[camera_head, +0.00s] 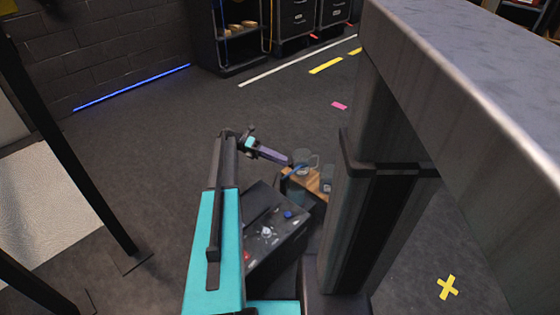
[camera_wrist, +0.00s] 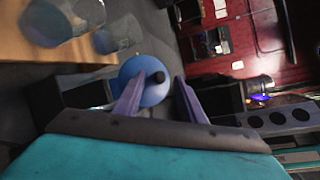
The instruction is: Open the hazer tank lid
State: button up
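In the head view a thin blue strip (camera_head: 296,172) by the fingertips seems to be the same lid. My gripper (camera_wrist: 160,82) has its two purple fingers apart. The knob shows between the tips, with a gap to the right finger; the left finger covers part of the disc. I cannot tell the depth between tips and knob. In the head view my gripper (camera_head: 289,159) reaches toward the small wooden top. The tank's body is not clear.
Clear glass vessels (camera_head: 302,157) stand on the wooden top (camera_head: 314,181), close beside my gripper; they show in the wrist view (camera_wrist: 58,22) too. A dark box with a knob and buttons (camera_head: 268,232) is below the arm. A grey post (camera_head: 370,215) stands close right. Open floor lies beyond.

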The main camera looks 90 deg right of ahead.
jog(key=shift+r, duration=0.1)
jog(key=a+r+p, duration=0.2)
jog(key=a+p, duration=0.1)
jog(key=a, duration=0.5)
jog(key=a+r+p, duration=0.2)
jog(key=a+p, duration=0.2)
jog(key=a, duration=0.4)
jog(key=shift+w+r, duration=0.35)
jog(key=shift+r, duration=0.05)
dwell(0.4)
jog(key=shift+w, duration=0.15)
